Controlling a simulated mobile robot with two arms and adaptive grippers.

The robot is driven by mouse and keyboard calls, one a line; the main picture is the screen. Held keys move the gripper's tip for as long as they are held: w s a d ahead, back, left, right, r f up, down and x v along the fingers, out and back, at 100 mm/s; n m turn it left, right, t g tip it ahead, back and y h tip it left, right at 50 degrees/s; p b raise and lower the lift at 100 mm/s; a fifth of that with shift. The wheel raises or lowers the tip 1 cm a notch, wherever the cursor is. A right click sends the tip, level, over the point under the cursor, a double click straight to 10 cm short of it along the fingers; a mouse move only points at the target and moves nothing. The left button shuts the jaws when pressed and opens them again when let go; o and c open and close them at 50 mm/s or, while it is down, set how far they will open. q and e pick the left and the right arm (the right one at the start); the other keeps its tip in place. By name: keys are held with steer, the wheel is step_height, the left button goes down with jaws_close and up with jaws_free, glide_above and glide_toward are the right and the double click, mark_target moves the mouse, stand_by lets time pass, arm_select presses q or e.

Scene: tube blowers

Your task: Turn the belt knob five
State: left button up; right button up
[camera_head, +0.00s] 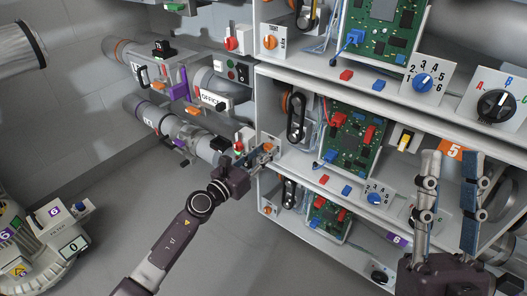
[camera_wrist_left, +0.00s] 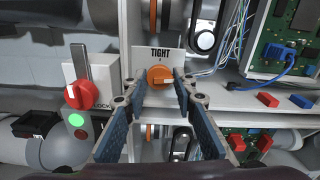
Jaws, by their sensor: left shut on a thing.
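The belt knob (camera_wrist_left: 160,77) is orange, on a white plate marked TIGHT, in the middle of the left wrist view. My left gripper (camera_wrist_left: 159,84) has its blue-padded fingers on both sides of the knob and is shut on it. In the head view my left gripper (camera_head: 264,154) is at the left end of the middle shelf and mostly hides the knob there. An orange plate marked 5 (camera_head: 455,153) is on that shelf's right side. My right gripper (camera_head: 450,160) is open and empty in front of the shelf's right part.
A red knob (camera_wrist_left: 80,95) with a lever and a lit green lamp (camera_wrist_left: 77,120) stand left of the belt knob. Pipes with valves (camera_head: 180,130) run at the left. Green circuit boards (camera_head: 350,138), red and blue blocks and selector dials (camera_head: 424,82) fill the shelves.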

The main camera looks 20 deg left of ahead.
arm_select(q)
steer(key=n+p, duration=0.2)
steer(key=n, duration=0.2)
steer(key=shift+r, duration=0.1)
steer(key=n+p, duration=0.1)
steer(key=n, duration=0.4)
steer(key=shift+p, duration=0.4)
arm_select(e)
steer(key=w+f+g+h, duration=0.2)
steer(key=w+f+g, duration=0.25)
steer(key=f, duration=0.35)
steer(key=w+f+g+h, duration=0.2)
steer(key=w+f+g, duration=0.25)
steer(key=f, duration=0.35)
arm_select(q)
steer(key=n+p, duration=0.2)
steer(key=n, duration=0.2)
steer(key=n+p, duration=0.1)
steer(key=n, duration=0.2)
steer(key=shift+n, duration=0.4)
arm_select(e)
steer(key=s+d+f+g+h, duration=0.1)
steer(key=s+d+f+g, duration=0.1)
steer(key=s+f+g, duration=0.3)
steer(key=s+d+f+g+h, duration=0.1)
steer(key=s+d+f+g, duration=0.2)
steer(key=f, duration=0.9)
steer(key=shift+s+f+m+g+h, duration=0.35)
steer(key=shift+s+g, duration=0.85)
steer(key=shift+s, duration=0.45)
